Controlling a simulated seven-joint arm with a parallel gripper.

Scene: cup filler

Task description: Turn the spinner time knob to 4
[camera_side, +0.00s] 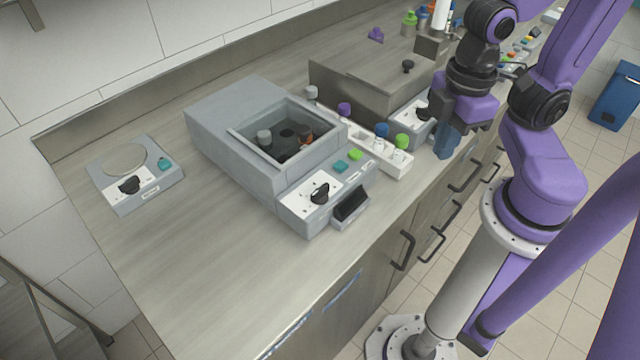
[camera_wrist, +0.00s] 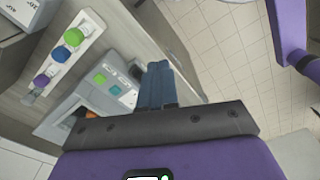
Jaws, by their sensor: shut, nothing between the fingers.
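The grey spinner (camera_side: 240,135) stands mid-counter with its chamber open and dark and orange-brown parts inside. Its black time knob (camera_side: 320,192) sits on a white dial panel at the front, beside a teal button (camera_side: 340,167) and a green button (camera_side: 355,154). The dial marks are too small to read. My gripper (camera_side: 445,152) has blue fingers, shut and empty, near the counter's front edge, right of the spinner and apart from the knob. In the wrist view the fingers (camera_wrist: 158,85) point toward part of the spinner (camera_wrist: 65,115); I cannot make out the knob there.
A white rack (camera_side: 385,155) with several coloured-cap vials stands right of the spinner. Behind it is a lidded metal box (camera_side: 365,85) with its own knob. A small grey device (camera_side: 135,190) with a round plate stands left. The counter's front left is clear.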

